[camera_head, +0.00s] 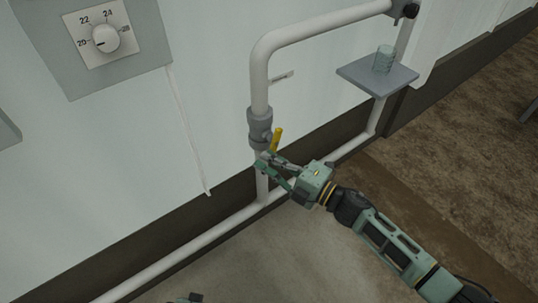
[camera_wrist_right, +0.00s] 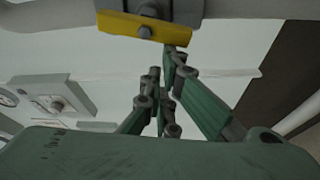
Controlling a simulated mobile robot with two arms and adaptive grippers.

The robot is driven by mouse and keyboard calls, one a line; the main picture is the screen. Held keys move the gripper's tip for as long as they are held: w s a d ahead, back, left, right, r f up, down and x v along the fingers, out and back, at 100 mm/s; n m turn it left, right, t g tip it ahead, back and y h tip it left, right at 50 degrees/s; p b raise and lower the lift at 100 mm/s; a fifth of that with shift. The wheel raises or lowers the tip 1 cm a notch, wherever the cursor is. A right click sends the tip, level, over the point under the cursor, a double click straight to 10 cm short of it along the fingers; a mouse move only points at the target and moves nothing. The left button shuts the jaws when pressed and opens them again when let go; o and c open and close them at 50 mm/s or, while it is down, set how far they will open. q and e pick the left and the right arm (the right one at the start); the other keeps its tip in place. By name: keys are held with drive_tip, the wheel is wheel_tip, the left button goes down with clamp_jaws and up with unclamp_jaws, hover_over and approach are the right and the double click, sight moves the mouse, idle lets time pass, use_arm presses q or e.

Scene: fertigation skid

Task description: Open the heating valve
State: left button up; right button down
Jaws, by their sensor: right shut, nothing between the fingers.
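The heating valve (camera_head: 260,126) is a grey body on the vertical white pipe. Its yellow handle (camera_head: 276,140) sticks out from it, slightly tilted. The handle also shows as a yellow bar at the top of the right wrist view (camera_wrist_right: 135,30). My right gripper (camera_head: 264,163) is just below the handle, its fingers shut and empty. In the wrist view its fingertips (camera_wrist_right: 167,62) are close to the handle's right end; I cannot tell whether they touch it. A small green part at the bottom edge of the head view may be my left gripper (camera_head: 188,298); its fingers cannot be made out.
A thermostat dial (camera_head: 105,38) is on the wall at upper left. A grey shelf (camera_head: 358,76) holding a ribbed cylinder (camera_head: 384,59) stands right of the valve. A lower pipe (camera_head: 180,252) runs along the wall's base. The floor in front is clear.

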use_arm(q)
drive_tip(key=shift+s+a+f+p, duration=0.1)
drive_tip(key=shift+s+f+p, duration=0.2)
drive_tip(key=shift+s+f, duration=0.65)
use_arm(e)
drive_tip(key=shift+w+d+f+n+h, duration=0.15)
drive_tip(key=shift+f+n, duration=0.1)
drive_tip(key=shift+n, duration=0.4)
drive_tip(key=shift+d+f+n+h, duration=0.1)
drive_tip(key=shift+f+n+h, duration=0.1)
drive_tip(key=shift+n, duration=0.45)
use_arm(q)
drive_tip(key=shift+f, duration=0.15)
drive_tip(key=shift+a, duration=0.1)
use_arm(e)
drive_tip(key=shift+a, duration=0.15)
